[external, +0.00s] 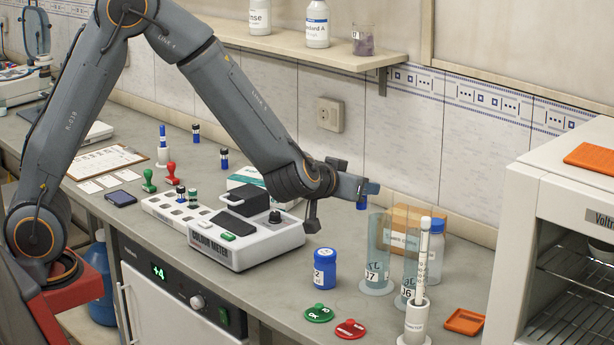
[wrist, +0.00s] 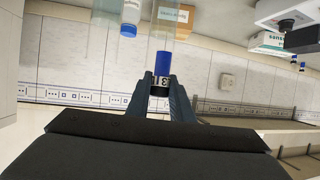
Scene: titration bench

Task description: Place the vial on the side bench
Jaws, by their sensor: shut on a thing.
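My gripper (external: 371,188) is raised above the bench in the external view, behind the blue jar. It is shut on a small vial (external: 362,203), whose blue end shows just below the jaws. In the wrist view the two fingers of my gripper (wrist: 161,86) clasp the vial (wrist: 163,64) at its labelled and black part, with the blue part sticking out beyond them. The grey bench (external: 277,290) runs below; the frames do not show which surface is the side bench.
Tall glass cylinders (external: 377,245) stand close beneath and right of my gripper. The blue jar (external: 325,268), colour meter (external: 222,251), white rack (external: 160,208) and green disc (external: 318,313) with a red disc (external: 350,329) occupy the bench. An oven-like cabinet (external: 536,215) stands right; a shelf (external: 290,43) hangs above.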

